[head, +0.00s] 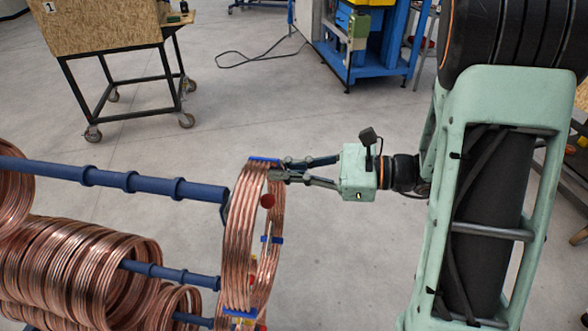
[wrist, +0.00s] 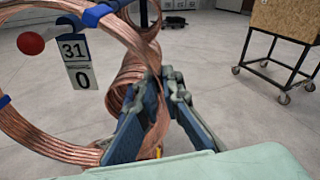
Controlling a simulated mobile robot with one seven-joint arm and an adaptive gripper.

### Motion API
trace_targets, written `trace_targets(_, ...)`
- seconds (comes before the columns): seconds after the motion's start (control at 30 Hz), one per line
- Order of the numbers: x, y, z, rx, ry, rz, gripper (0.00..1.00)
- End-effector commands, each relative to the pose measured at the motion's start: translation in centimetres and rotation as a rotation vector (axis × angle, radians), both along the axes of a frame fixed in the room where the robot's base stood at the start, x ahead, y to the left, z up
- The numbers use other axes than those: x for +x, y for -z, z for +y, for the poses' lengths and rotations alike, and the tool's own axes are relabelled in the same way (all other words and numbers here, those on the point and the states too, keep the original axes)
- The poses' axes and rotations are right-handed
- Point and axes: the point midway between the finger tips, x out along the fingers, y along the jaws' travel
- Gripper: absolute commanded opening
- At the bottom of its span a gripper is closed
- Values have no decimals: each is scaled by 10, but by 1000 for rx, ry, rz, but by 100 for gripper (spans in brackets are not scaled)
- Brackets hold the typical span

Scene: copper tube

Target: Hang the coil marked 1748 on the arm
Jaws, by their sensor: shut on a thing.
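A copper coil (head: 240,235) with blue clips is upright, showing its ring side-on at the end of the upper blue arm (head: 140,183). My gripper (head: 280,170) is shut on the coil's top edge, by a blue clip. In the wrist view the held coil (wrist: 50,128) curves to the left of the fingers (wrist: 158,100). A red ball (head: 267,201) shows within the coil's opening; it also shows in the wrist view (wrist: 30,43). A tag (wrist: 76,62) there reads 31 and 0; I see no 1748. Whether the arm passes through the coil is hard to tell.
Several copper coils (head: 60,262) hang on lower blue arms (head: 165,272) at the left. A wheeled wooden cart (head: 105,28) stands behind, and a blue workbench (head: 370,68) is at the back. The grey floor between is clear, with a black cable (head: 262,52) on it.

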Motion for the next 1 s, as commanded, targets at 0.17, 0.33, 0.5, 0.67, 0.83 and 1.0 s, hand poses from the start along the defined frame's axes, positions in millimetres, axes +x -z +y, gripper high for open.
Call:
trace_targets(0.17,2,-1,14,3,-3,1,0)
trace_targets(0.33,4,-1,27,3,-2,1,0)
trace_targets(0.5,6,-1,39,4,-3,1,0)
trace_targets(0.67,8,0,51,3,-2,0,0)
trace_targets(0.83,10,1,63,3,-2,1,0)
trace_targets(1.0,12,1,76,4,-3,1,0)
